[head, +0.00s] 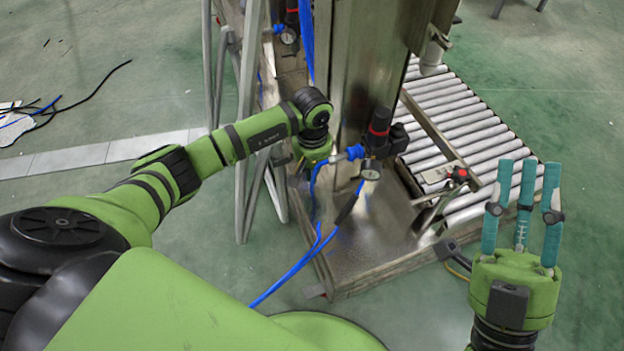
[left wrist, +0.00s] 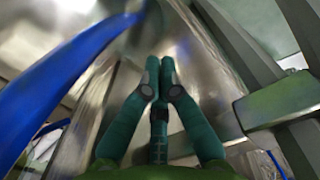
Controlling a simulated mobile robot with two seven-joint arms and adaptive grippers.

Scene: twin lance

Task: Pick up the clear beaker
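I see no clear beaker in either view. My right gripper (head: 527,168) stands at the right of the head view with its three teal fingers pointing up. Its fingers are apart with nothing between them. My left arm reaches from the left to the metal machine, and its hand is hidden behind the wrist and machine parts in the head view. In the left wrist view my left gripper (left wrist: 160,68) points at a shiny metal surface. Its fingers converge in the picture, and I see no object between them; how far apart the tips are is unclear.
A steel machine (head: 375,75) with a metal base plate (head: 385,245) stands ahead. A blue hose (head: 290,272) loops down its front; a blue hose (left wrist: 55,80) also crosses the left wrist view. A roller conveyor (head: 450,125) lies behind right.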

